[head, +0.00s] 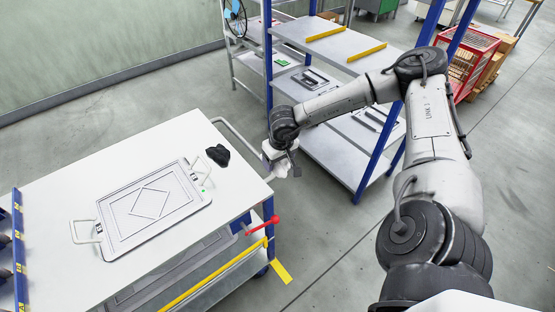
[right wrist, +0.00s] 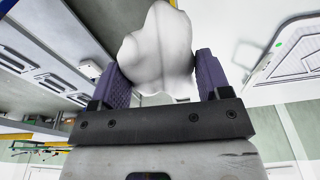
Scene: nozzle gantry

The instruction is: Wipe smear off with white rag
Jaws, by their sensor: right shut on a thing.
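My right gripper (head: 279,163) is out past the right edge of the white-topped table, in the air. It is shut on the white rag (right wrist: 157,45), which bunches up between the two purple-grey fingers in the right wrist view. In the head view the rag (head: 270,151) is a small white lump at the gripper, partly hidden. A grey tray or panel (head: 122,233) with two handles and a diamond outline lies on the table. I cannot make out a clear smear. My left gripper is not in view.
A black crumpled item (head: 218,155) lies on the white tabletop (head: 62,189) near its far right corner. A red-handled part (head: 261,229) juts from the table's right side. A blue-post shelf rack (head: 345,152) stands behind my right arm. Bare tabletop surrounds the tray.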

